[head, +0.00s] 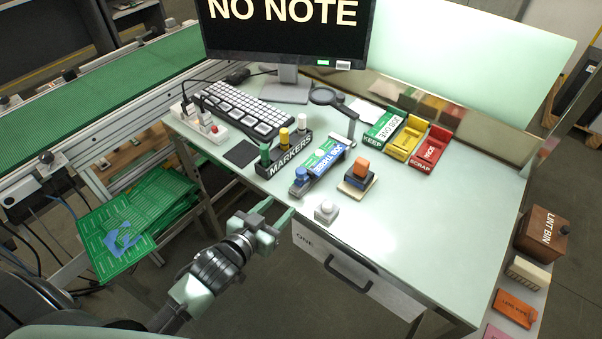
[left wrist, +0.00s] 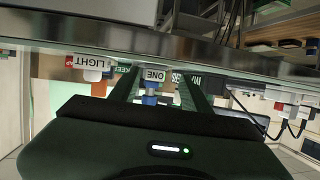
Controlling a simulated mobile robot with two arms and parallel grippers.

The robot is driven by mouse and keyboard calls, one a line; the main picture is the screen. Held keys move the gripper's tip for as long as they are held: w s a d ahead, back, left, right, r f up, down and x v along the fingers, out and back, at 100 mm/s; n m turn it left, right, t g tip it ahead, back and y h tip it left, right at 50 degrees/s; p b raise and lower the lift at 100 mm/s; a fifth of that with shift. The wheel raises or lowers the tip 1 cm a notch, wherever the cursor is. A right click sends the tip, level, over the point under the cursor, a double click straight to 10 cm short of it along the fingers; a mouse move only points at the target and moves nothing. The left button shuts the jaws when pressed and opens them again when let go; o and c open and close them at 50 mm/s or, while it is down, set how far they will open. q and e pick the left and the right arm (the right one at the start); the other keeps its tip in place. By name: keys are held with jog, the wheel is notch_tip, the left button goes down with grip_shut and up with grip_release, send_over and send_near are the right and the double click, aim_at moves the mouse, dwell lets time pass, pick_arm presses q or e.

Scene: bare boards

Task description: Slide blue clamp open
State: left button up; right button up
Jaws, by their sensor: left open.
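The blue clamp (head: 301,175) is a small blue block with a round top at the near left end of a narrow holder. A blue and green piece labelled JOB THREE (head: 326,160) lies in the holder behind it. My left gripper (head: 277,211) is open and empty, in front of the desk's near edge, below and left of the clamp in the picture. In the left wrist view the two fingers (left wrist: 156,92) stand apart, with a small blue thing (left wrist: 150,98) seen between them; I cannot tell if it is the clamp. My right gripper is not in view.
The MARKERS rack (head: 290,160) stands left. Green, yellow and red trays (head: 428,148) lie behind. Drawer ONE (head: 350,272) is under the desk edge. The desk's right part is clear.

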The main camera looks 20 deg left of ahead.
aim_at(297, 177)
pick_arm(q)
jog(key=w+r+t+h, duration=0.1)
jog(key=r, duration=0.1)
jog(key=w+r+m+t+h, duration=0.1)
jog(key=w+t+h, duration=0.1)
jog(key=shift+w+d+r+m, duration=0.15)
jog(key=shift+d+r+m, duration=0.05)
jog(key=shift+r+m, duration=0.15)
jog(key=p+x, duration=0.1)
jog(key=x, duration=0.6)
jog(key=shift+w+d, duration=0.1)
jog(key=shift+d, duration=0.05)
grip_shut()
dwell(0.9)
